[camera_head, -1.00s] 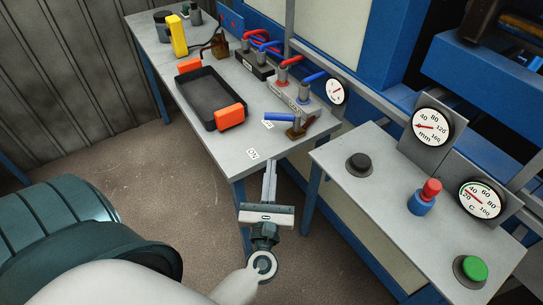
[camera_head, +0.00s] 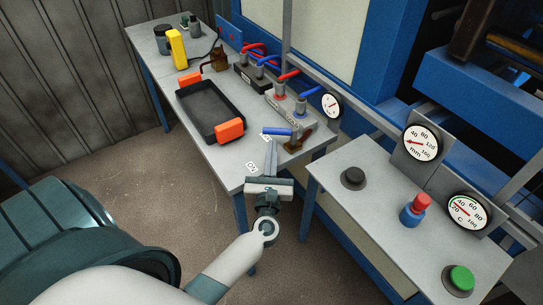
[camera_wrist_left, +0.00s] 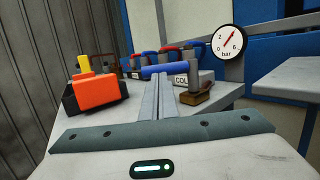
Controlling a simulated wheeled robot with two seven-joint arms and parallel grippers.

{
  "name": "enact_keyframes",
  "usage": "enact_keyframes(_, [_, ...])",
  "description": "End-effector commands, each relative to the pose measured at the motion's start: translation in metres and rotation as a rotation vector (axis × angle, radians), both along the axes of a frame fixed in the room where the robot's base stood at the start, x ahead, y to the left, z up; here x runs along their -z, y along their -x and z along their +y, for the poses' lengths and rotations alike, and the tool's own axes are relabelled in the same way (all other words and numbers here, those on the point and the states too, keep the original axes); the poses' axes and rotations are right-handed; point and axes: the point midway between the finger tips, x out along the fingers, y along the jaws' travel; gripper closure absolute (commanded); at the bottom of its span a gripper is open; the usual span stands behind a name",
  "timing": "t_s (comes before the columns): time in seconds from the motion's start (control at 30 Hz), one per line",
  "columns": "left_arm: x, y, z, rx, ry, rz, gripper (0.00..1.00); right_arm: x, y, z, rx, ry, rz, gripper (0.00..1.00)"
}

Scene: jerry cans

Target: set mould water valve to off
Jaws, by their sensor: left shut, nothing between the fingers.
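The valve at the table's front right corner has a brass body (camera_head: 295,144) and a blue lever (camera_head: 277,131) pointing left in the head view. It also shows in the wrist view as a blue bar (camera_wrist_left: 171,68) above a brass base (camera_wrist_left: 198,97). An ON label (camera_head: 252,167) lies on the table left of my gripper. A second label (camera_head: 266,138) beside the lever is partly hidden. My left gripper (camera_head: 271,146) is shut and empty, its fingertips close to the lever's free end. I cannot tell whether they touch. My right gripper is not in view.
A black tray (camera_head: 178,95) with orange ends lies on the table to the left. A control panel (camera_head: 376,205) with buttons stands to the right.

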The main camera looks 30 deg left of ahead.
Motion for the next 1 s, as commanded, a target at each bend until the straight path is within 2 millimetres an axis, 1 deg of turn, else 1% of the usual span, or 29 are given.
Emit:
enact_keyframes(0.03, [-0.004,-0.004,0.002,0.0,-0.002,-0.001,1.0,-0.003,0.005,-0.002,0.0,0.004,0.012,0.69])
enact_keyframes(0.1, [-0.005,-0.011,0.006,0.0,-0.002,-0.001,1.0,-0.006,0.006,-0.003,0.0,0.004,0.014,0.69])
enact_keyframes(0.23, [-0.005,-0.017,0.009,0.0,0.0,-0.001,1.0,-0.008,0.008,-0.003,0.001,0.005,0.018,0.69])
enact_keyframes(0.6, [-0.004,-0.018,0.011,0.0,0.001,0.0,1.0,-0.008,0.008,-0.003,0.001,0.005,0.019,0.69])
enact_keyframes(0.67, [-0.003,-0.019,0.011,-0.001,0.001,-0.001,1.0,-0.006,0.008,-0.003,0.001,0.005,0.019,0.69])
enact_keyframes(0.83, [-0.001,-0.024,0.023,-0.003,0.002,-0.004,1.0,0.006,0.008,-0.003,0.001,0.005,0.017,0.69])
enact_keyframes(0.93, [-0.003,-0.028,0.027,-0.003,0.002,-0.002,1.0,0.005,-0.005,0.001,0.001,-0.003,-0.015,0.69])
enact_keyframes(1.0, [-0.004,-0.029,0.029,-0.002,0.001,-0.002,1.0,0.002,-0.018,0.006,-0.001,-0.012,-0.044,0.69])
